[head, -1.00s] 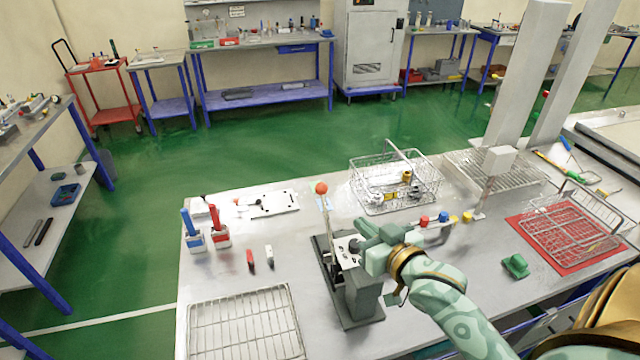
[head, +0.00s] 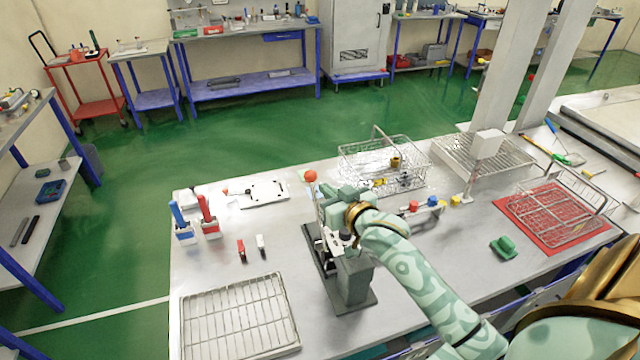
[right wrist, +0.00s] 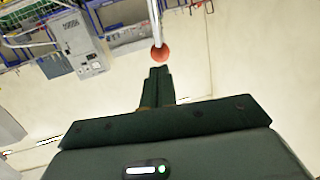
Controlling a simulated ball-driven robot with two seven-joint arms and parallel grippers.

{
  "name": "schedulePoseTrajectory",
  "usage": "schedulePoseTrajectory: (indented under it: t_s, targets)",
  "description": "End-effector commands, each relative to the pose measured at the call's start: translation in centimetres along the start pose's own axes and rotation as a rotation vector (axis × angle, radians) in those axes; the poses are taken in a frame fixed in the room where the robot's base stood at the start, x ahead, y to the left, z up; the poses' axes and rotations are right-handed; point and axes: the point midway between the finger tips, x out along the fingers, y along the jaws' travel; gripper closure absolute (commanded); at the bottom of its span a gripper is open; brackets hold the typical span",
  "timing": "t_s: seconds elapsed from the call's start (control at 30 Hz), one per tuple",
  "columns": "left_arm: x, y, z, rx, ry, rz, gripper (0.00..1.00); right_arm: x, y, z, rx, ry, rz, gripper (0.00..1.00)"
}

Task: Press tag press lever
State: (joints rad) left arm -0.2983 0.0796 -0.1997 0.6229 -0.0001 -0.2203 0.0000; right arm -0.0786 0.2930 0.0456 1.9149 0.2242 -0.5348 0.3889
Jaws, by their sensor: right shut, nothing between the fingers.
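The tag press (head: 357,282) is a dark grey block on a flat base plate near the middle of the bench. Its lever stands up at the left side and ends in a red ball knob (head: 311,176). My right gripper (head: 324,204) is shut and empty, just below and beside the knob in the head view. In the right wrist view the shut fingertips (right wrist: 159,72) point at the red knob (right wrist: 159,53), with the metal lever rod behind it. I cannot tell if they touch. My arm and gripper hide part of the lever and press. My left gripper is out of view.
A wire basket (head: 424,176) with small parts stands behind the press. A wire rack (head: 240,318) lies front left, near blue and red holders (head: 207,228). A green piece (head: 503,248) and a red mat (head: 507,206) lie to the right.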

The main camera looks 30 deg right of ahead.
Motion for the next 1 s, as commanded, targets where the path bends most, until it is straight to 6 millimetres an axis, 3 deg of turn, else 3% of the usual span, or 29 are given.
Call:
schedulePoseTrajectory:
  t_s: [0.1,0.3,0.77,1.0]
  targets:
    - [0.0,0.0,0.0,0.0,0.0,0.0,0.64,2.0,0.0,-0.1,0.0,0.002,0.0,1.0]
    - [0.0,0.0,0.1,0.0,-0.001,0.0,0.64,3.9,0.0,0.0,0.0,0.001,-0.001,1.0]
    - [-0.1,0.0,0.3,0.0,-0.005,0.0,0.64,4.2,0.0,0.0,0.0,-0.002,-0.001,1.0]
    - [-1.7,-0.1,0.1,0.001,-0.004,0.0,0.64,5.1,0.2,-0.2,0.009,-0.054,0.0,1.0]
